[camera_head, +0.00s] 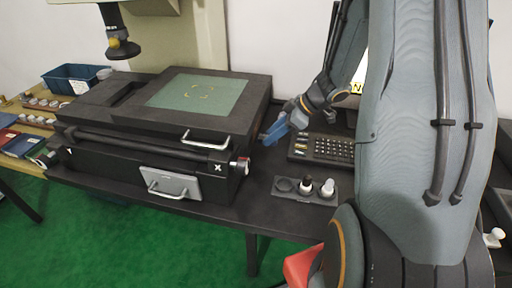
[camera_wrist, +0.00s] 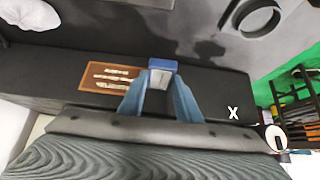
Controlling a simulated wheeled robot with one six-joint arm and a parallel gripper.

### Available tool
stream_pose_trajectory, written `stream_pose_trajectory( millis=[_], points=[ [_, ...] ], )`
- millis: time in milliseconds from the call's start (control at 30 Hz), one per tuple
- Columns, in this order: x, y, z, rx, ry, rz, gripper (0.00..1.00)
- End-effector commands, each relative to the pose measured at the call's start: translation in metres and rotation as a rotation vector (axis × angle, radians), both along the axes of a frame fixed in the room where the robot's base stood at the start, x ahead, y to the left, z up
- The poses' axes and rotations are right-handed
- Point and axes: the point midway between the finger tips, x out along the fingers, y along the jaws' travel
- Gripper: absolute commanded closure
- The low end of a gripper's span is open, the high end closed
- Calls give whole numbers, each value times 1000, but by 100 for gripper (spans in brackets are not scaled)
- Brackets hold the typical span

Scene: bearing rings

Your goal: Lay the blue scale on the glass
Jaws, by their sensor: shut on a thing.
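My gripper (camera_wrist: 160,80) is shut on a small blue thing with a pale face, which I take for the blue scale (camera_wrist: 163,65). The scale sits between the two blue fingers and shows only end-on, so its length is hidden. In the head view my gripper (camera_head: 279,129) is low at the right side of the black measuring machine, apart from the glass. The glass (camera_head: 190,96) is a pale green plate with yellow corner marks on top of the machine. It is bare.
The machine (camera_head: 120,118) has front handles and an X knob. A dark lens column (camera_head: 122,45) hangs above its back left. A keypad (camera_head: 322,150) and a holder with small bottles (camera_head: 306,190) are right. A blue bin (camera_head: 75,78) stands far left.

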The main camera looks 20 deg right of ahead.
Motion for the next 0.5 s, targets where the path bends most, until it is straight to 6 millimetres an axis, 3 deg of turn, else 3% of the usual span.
stream_pose_trajectory(
  millis=[100,367,500],
  points=[
    [0,0,-21,2,3,-1,96],
    [0,0,-41,0,2,0,96],
    [0,0,-61,2,2,0,96]
  ],
)
